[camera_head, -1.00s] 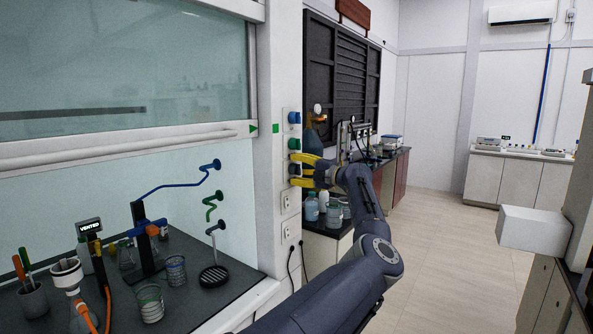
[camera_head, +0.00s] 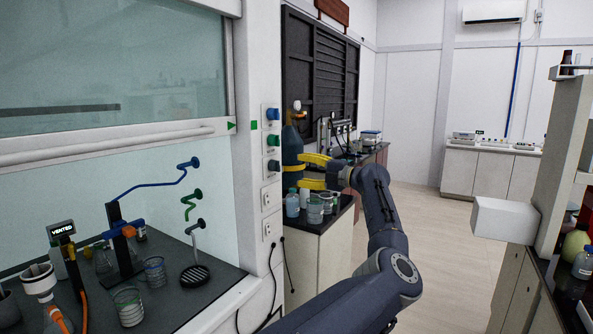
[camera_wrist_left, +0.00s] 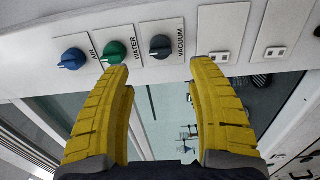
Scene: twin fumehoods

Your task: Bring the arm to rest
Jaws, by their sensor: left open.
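My left gripper (camera_head: 308,172) has two yellow fingers spread apart with nothing between them. It hangs in the air to the right of the fumehood's front post (camera_head: 255,100), in front of the side bench. In the left wrist view the open fingers (camera_wrist_left: 163,75) point toward the post's panel, with the blue AIR knob (camera_wrist_left: 72,59), the green WATER knob (camera_wrist_left: 113,52) and the dark VACUUM knob (camera_wrist_left: 160,46) beyond the fingertips. A gap seems to remain between fingertips and knobs. My right gripper is in neither view.
The fumehood's worktop (camera_head: 215,293) holds glassware, a stand and hoses behind a raised sash (camera_head: 110,65). A side bench (camera_head: 318,235) carries bottles and jars beside my left gripper. Shelving (camera_head: 560,150) stands at the right. The floor (camera_head: 440,250) between is clear.

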